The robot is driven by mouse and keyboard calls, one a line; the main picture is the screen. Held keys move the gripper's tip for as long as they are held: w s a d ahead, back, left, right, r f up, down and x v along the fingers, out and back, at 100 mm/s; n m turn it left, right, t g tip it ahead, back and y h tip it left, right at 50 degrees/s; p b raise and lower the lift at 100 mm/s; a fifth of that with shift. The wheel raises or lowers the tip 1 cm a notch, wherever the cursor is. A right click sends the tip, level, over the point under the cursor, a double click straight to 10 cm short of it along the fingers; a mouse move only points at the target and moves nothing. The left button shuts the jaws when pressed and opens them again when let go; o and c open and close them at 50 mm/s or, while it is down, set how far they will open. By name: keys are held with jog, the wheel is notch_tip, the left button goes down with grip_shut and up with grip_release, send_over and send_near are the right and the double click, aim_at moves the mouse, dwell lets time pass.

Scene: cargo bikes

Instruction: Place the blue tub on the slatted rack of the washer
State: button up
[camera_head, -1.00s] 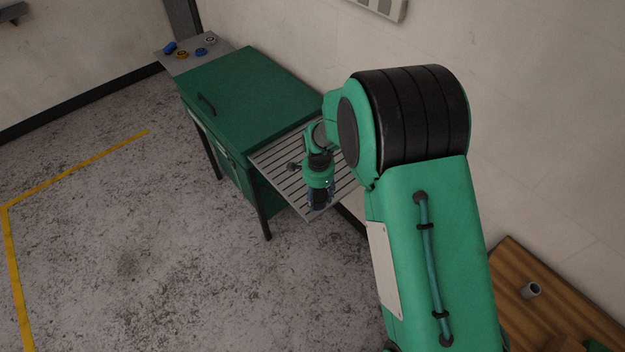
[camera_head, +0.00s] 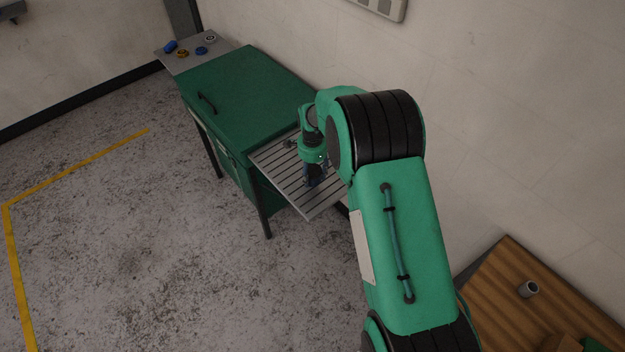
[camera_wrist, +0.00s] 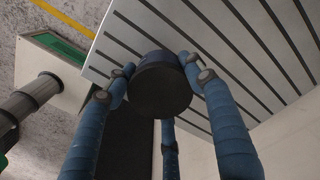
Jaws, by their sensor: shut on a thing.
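My gripper (camera_wrist: 158,82) is shut on the dark, nearly black-blue tub (camera_wrist: 162,90), its blue-wrapped fingers around the tub's sides. In the wrist view the slatted rack (camera_wrist: 137,12) lies beyond the tub, with its edge passing behind the tub. In the head view my gripper (camera_head: 315,177) points down over the right part of the rack (camera_head: 318,212), which juts from the right side of the green washer (camera_head: 245,95). The tub is mostly hidden by the fingers there. I cannot tell whether the tub touches the slats.
A grey side shelf (camera_head: 222,46) on the washer's far side holds several small blue, yellow and grey parts. A wooden bench (camera_head: 510,275) with a grey cup (camera_head: 528,289) stands at lower right. The wall runs close behind the rack. The floor at left is clear.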

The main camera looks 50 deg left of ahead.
aim_at(313, 170)
dwell(0.3)
jog(key=shift+f, duration=1.75)
jog(key=o, duration=1.3)
jog(key=shift+f, duration=0.15)
jog(key=shift+r+p, duration=0.2)
jog(key=shift+p, duration=0.1)
notch_tip(313, 170, up, 12)
jog(key=shift+f+b, duration=0.1)
jog(key=shift+b, duration=0.45)
